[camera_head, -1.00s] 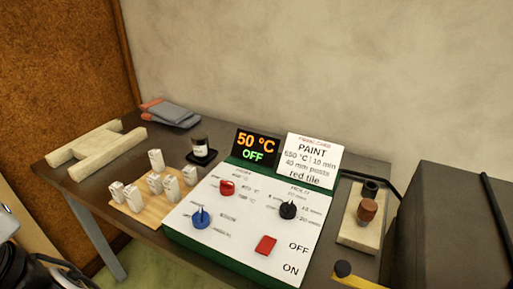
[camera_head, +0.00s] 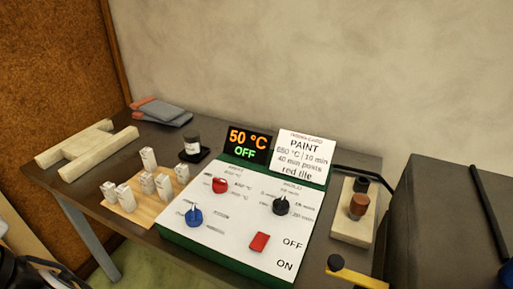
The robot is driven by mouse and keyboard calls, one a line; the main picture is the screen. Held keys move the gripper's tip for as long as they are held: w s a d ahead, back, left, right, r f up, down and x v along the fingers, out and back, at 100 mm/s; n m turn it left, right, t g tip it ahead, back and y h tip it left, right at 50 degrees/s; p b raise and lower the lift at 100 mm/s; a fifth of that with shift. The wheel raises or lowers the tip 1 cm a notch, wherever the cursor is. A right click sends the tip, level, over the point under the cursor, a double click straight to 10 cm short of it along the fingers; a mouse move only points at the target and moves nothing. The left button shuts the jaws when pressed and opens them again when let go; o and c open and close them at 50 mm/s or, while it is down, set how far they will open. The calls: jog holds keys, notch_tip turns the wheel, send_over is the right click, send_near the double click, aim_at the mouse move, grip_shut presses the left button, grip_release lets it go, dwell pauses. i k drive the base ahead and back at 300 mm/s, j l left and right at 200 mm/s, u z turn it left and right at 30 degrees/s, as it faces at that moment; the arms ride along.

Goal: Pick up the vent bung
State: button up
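A reddish-brown stopper (camera_head: 358,206), which looks like the vent bung, stands upright on a pale block (camera_head: 346,229) at the right end of the bench. A dark cylinder (camera_head: 361,184) stands just behind it on the same block; I cannot tell whether it is a peg or a hole's collar. My gripper's fingers do not show. A dark part at the lower left edge looks like my own arm, well away from the stopper.
A control panel (camera_head: 221,240) with knobs and a red switch stands left of the block. A dark grey box (camera_head: 450,220) stands to its right, with a yellow black-ended handle (camera_head: 355,276) in front. Several white posts (camera_head: 148,184) stand on a board at the left.

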aim_at(360, 203)
jog(key=k+l+z, duration=0.15)
jog(key=k+z, duration=0.25)
jog(key=k, duration=0.25)
jog(key=j+z, duration=0.1)
jog(key=z, duration=1.2)
jog(key=i+j+z, duration=0.2)
jog(key=k+j, duration=0.05)
jog(key=k, duration=0.05)
